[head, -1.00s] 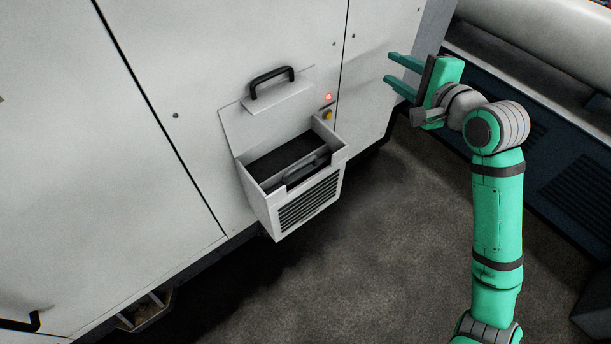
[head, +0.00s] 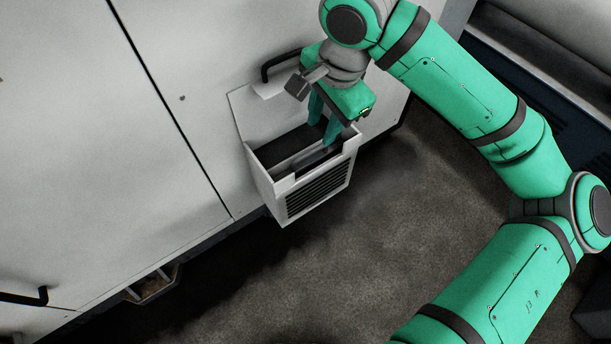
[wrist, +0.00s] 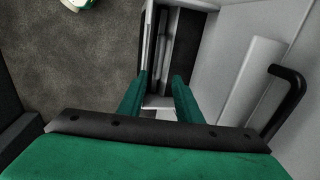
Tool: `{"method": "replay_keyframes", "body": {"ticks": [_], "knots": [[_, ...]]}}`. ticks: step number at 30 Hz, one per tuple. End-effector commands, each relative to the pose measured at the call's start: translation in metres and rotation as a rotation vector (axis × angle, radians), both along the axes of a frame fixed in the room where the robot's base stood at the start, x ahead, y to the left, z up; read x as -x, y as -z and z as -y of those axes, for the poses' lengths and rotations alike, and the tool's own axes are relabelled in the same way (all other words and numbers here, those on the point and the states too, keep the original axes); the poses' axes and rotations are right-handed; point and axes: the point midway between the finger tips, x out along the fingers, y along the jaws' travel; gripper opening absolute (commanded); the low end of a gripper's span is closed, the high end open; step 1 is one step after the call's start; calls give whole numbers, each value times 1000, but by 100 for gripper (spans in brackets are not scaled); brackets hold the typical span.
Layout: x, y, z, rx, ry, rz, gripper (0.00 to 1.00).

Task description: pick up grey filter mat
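The open-topped white box (head: 262,178) with a slatted front hangs on the machine's white panel. Inside it, a flat dark grey piece, apparently the filter mat (head: 283,145), lies toward the panel side. A lighter grey strip (head: 306,163) stands along the front side; it also shows as a narrow strip in the wrist view (wrist: 160,48). My gripper (head: 322,132) points down at the right end of the box. In the wrist view its fingers (wrist: 160,78) are apart, with nothing visibly clamped between them. The fingers hide part of the box's right end.
A black handle (head: 277,66) sticks out from the flap above the box, close beside my gripper; it shows at the right in the wrist view (wrist: 288,100). The floor (head: 330,255) before the machine is clear. A small bin (head: 155,285) sits under the machine's edge at lower left.

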Motion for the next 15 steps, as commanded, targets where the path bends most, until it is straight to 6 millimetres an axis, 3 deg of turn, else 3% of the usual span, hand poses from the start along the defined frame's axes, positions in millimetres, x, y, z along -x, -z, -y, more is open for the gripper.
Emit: {"method": "replay_keyframes", "body": {"ticks": [6, 15], "knots": [[-5, 31, 1, -3, 9, 0, 32], [-8, 53, -8, -3, -2, 0, 32]]}}
